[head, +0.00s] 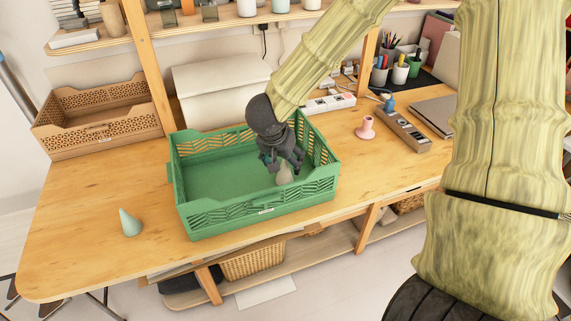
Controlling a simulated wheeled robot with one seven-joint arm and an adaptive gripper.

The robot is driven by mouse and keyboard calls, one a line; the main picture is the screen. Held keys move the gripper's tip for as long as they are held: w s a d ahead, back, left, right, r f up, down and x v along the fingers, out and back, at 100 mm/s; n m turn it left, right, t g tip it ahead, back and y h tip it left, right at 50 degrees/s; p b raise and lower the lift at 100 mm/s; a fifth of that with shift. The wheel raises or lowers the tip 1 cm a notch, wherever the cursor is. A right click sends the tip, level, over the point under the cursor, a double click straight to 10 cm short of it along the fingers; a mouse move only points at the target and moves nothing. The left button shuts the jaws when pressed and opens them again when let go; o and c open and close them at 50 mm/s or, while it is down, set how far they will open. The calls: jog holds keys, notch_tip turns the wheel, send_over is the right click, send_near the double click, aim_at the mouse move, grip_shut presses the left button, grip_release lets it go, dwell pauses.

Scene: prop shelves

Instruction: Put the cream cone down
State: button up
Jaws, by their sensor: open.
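The cream cone (284,174) is inside the green crate (205,213), in its right front part. It looks upright, but its base is partly hidden, and I cannot tell whether it touches the crate floor. My gripper (282,163) reaches down into the crate from above. Its dark fingers are open around or just above the top of the cone. I cannot tell whether a finger touches it.
A pale green cone (131,223) stands on the table (80,245) left of the crate. A pink candlestick-like object (366,127) and a grey power strip (403,130) lie to the right. A wooden crate (98,116) stands back left. The table's front left is mostly clear.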

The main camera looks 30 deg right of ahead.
jog(key=shift+p+v, duration=0.35)
jog(key=shift+v, duration=2.65)
jog(key=shift+r, duration=0.1)
